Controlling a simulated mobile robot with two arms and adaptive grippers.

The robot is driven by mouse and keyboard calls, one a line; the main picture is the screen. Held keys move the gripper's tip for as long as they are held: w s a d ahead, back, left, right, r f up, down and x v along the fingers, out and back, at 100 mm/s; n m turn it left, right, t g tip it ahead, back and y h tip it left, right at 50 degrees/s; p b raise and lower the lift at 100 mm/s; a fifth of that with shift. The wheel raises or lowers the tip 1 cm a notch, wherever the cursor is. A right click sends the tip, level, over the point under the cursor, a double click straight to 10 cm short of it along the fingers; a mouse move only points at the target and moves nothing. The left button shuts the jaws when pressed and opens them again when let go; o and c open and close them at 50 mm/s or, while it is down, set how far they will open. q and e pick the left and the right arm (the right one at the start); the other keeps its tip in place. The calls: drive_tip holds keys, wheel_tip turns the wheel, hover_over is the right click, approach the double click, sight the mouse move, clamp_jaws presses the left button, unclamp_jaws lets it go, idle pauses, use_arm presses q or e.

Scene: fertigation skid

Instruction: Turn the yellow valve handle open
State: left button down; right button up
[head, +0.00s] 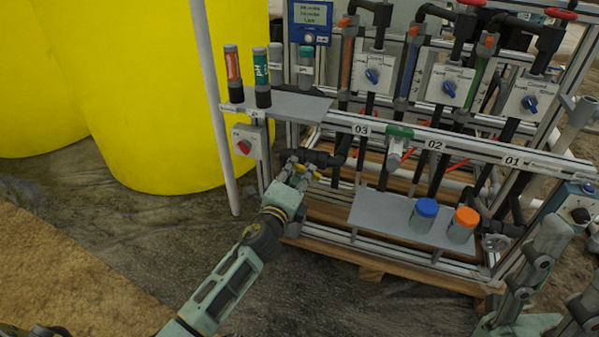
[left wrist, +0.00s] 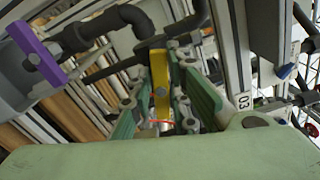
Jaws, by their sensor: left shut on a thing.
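The yellow valve handle (left wrist: 160,72) stands between my left gripper's fingers in the left wrist view, at a dark pipe. In the head view a small yellow part of the handle (head: 315,173) shows at the fingertips. My left gripper (head: 303,168) is shut on the handle, low on the skid's left side; its fingers also show in the left wrist view (left wrist: 163,60). The handle's far end and the valve body are partly hidden. Grey and teal parts of my right gripper (head: 532,272) show at the lower right; its jaws cannot be made out.
A grey shelf (head: 290,105) with several bottles is above my left gripper. A red-knobbed switch box (head: 245,147) is to its left. A lower shelf (head: 385,215) holds a blue-capped jar (head: 423,216) and an orange-capped jar (head: 463,226). A purple handle (left wrist: 37,53) is nearby.

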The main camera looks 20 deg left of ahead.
use_arm(q)
drive_tip(key=shift+f+n, duration=0.25)
drive_tip(key=shift+n, duration=1.35)
drive_tip(key=c, duration=1.7)
unclamp_jaws()
drive_tip(key=shift+s, duration=0.1)
drive_tip(key=s, duration=1.2)
drive_tip(key=shift+w, duration=0.1)
